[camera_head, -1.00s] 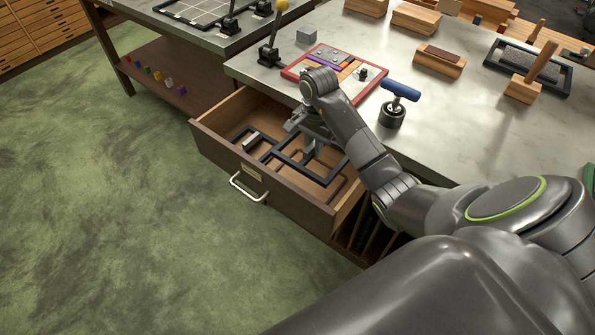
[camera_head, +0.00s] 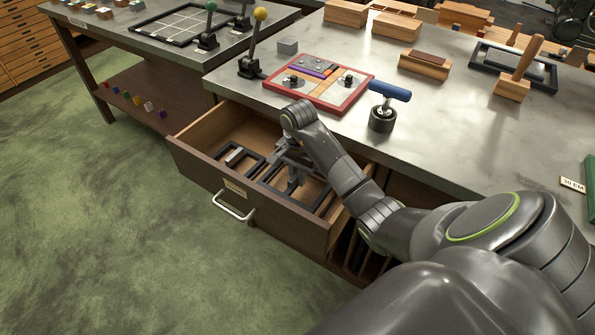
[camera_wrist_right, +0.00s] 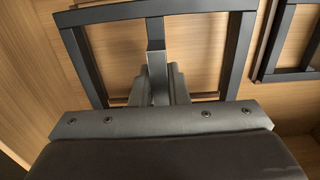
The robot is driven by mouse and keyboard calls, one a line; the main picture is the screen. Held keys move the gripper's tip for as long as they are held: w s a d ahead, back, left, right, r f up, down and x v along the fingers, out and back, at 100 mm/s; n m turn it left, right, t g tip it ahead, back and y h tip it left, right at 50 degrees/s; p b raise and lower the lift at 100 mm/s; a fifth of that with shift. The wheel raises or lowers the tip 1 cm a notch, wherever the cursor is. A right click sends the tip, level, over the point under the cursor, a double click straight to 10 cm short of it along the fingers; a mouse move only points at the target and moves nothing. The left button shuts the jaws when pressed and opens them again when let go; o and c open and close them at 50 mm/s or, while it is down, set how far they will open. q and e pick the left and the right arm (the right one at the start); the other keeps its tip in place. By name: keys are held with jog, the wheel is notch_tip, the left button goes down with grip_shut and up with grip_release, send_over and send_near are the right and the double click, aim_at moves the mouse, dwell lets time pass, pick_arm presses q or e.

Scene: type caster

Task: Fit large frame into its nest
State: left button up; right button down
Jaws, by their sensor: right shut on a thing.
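The large frame (camera_head: 286,197) is a dark rectangular frame inside the open drawer (camera_head: 250,207). My right gripper (camera_head: 293,180) is over it, pointing down, and shut on one of its bars. In the right wrist view the large frame (camera_wrist_right: 238,52) surrounds the fingers (camera_wrist_right: 156,45), with the wooden drawer bottom inside it. Thin brown strips (camera_wrist_right: 205,96) show on the drawer bottom near its lower side. The frame looks low and roughly level; I cannot tell whether it is fully seated. My left gripper is not in view.
A smaller dark frame (camera_head: 240,158) lies to the left in the drawer, and its edge shows in the wrist view (camera_wrist_right: 290,72). The worktop (camera_head: 440,130) above holds a red-rimmed tray (camera_head: 345,104), a blue-handled tool (camera_head: 390,92) and a yellow-knobbed lever (camera_head: 260,14).

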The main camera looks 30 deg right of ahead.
aim_at(297, 184)
notch_tip(297, 184, down, 2)
jog(key=shift+f, duration=0.8)
jog(key=c, duration=1.8)
grip_release()
jog(key=shift+f, duration=0.2)
jog(key=o, duration=0.4)
jog(key=shift+s, duration=0.1)
jog(key=shift+r, duration=0.1)
